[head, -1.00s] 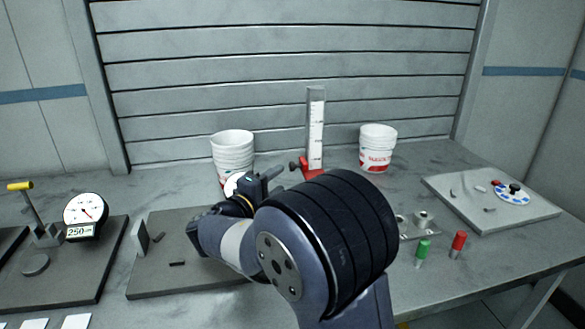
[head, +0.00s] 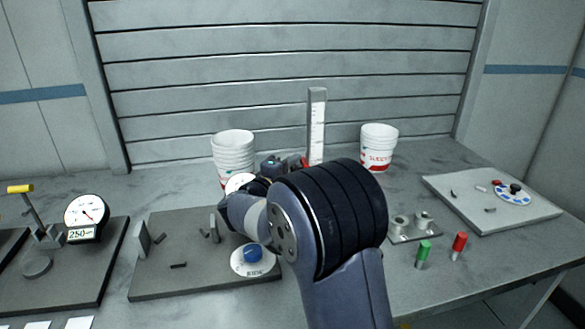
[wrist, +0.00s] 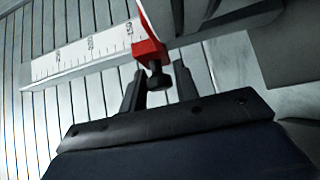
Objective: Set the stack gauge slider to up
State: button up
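The stack gauge is an upright pale scale (head: 317,125) at the back of the bench, behind my arm. In the wrist view its scale (wrist: 85,60) runs across the upper left with its printed marks. The red slider (wrist: 149,50) sits low on the gauge, and a black knob (wrist: 156,76) sticks out of it towards my gripper. Only a bit of red shows in the head view (head: 306,162). My gripper (wrist: 160,82) is open, its two dark fingers apart with the knob between their tips and gaps visible on both sides. Contact cannot be told.
Stacked white cups (head: 233,155) stand left of the gauge and a labelled cup (head: 378,148) right. A dark plate with a blue knob (head: 252,254) lies in front. Green (head: 423,253) and red (head: 459,245) pegs stand at right. The back wall is close behind the gauge.

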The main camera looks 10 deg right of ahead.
grip_shut()
notch_tip(320, 180, up, 19)
jog(key=p, duration=0.5)
jog(key=shift+o, duration=1.6)
grip_release()
jog(key=shift+f, duration=0.1)
jog(key=b+v, duration=0.1)
jog(key=v, duration=0.9)
jog(key=shift+s+a+b, duration=0.25)
jog(key=shift+s+b, duration=0.05)
jog(key=shift+b, duration=0.1)
